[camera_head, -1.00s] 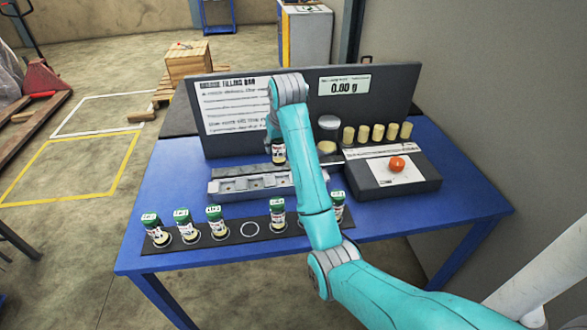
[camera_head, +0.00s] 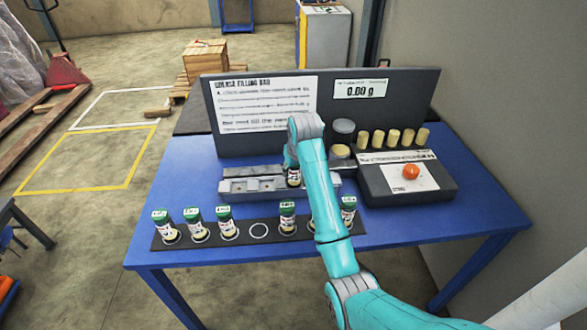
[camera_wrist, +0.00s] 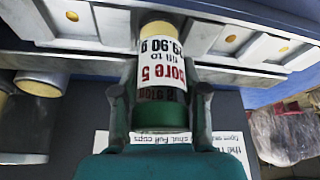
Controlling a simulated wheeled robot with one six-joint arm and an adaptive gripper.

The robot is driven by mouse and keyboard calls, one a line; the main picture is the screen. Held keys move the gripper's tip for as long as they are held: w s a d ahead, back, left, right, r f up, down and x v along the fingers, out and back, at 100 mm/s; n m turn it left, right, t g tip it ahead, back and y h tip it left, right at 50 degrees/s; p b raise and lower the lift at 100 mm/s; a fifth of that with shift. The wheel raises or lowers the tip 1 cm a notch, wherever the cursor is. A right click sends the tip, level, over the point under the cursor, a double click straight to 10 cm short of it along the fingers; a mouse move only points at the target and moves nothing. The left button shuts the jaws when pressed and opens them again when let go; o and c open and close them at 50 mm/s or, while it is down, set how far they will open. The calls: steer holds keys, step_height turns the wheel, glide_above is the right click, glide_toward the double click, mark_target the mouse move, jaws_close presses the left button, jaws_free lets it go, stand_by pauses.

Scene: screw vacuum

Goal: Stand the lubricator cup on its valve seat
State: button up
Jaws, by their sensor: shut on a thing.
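My gripper (camera_wrist: 160,105) is shut on a lubricator cup (camera_wrist: 162,65) with a green cap, a white label reading "bore 5" and a cream end. In the head view the held cup (camera_head: 293,178) is partly hidden by my arm, at the grey metal block (camera_head: 236,187) with the valve seats.
Several similar green-capped cups (camera_head: 194,224) stand on a black strip (camera_head: 240,238) in front, with one empty ring (camera_head: 258,230). A dark box with an orange button (camera_head: 410,171) and several cream cylinders (camera_head: 392,138) are at right. A dark panel (camera_head: 326,122) stands behind.

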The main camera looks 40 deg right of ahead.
steer(key=o, duration=1.2)
steer(key=shift+f, duration=0.1)
steer(key=v, duration=0.7)
steer(key=shift+s+r, duration=0.1)
steer(key=shift+r, duration=0.25)
steer(key=shift+a, duration=0.1)
